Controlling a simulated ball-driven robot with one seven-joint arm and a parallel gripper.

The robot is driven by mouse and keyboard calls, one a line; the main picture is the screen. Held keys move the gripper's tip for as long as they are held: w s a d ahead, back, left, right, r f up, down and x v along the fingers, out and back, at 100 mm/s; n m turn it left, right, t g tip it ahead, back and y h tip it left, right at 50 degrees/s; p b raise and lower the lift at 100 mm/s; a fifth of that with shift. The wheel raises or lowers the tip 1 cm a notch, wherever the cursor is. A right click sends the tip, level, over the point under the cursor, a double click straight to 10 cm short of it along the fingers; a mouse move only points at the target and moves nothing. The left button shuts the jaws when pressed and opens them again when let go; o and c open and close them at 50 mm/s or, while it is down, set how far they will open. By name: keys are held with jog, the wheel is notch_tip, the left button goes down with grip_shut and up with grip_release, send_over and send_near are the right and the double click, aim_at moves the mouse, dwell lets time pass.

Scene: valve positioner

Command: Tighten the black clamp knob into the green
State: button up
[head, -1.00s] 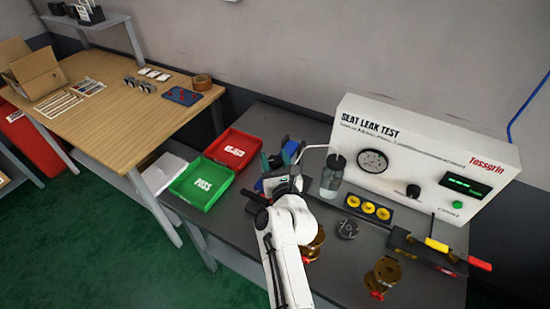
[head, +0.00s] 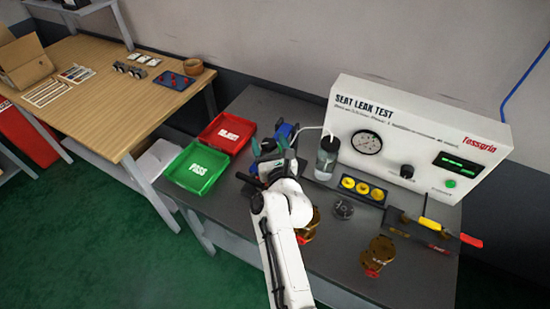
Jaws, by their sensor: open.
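My white arm reaches up from the bottom of the head view to my gripper (head: 252,182), dark and small here, at the left side of the grey bench. Its jaws are open, with nothing seen between them. Just beyond it stands a device with blue and dark green parts (head: 284,133), partly covered by my wrist. I cannot make out the black clamp knob or a green zone on it; they may be hidden behind my wrist. A black knob (head: 407,171) shows on the white seat leak test box (head: 420,130), well to the right of my gripper.
A green PASS tray (head: 197,183) and a red tray (head: 228,146) lie left of my gripper. A bottle (head: 326,158), yellow rings on a black holder (head: 362,187), a grey round part (head: 344,209) and a brass valve (head: 378,254) stand to the right. Bench surface (head: 425,285) is free at front right.

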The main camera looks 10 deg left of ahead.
jog(key=v, duration=1)
dwell(0.4)
jog(key=shift+s+d, duration=0.1)
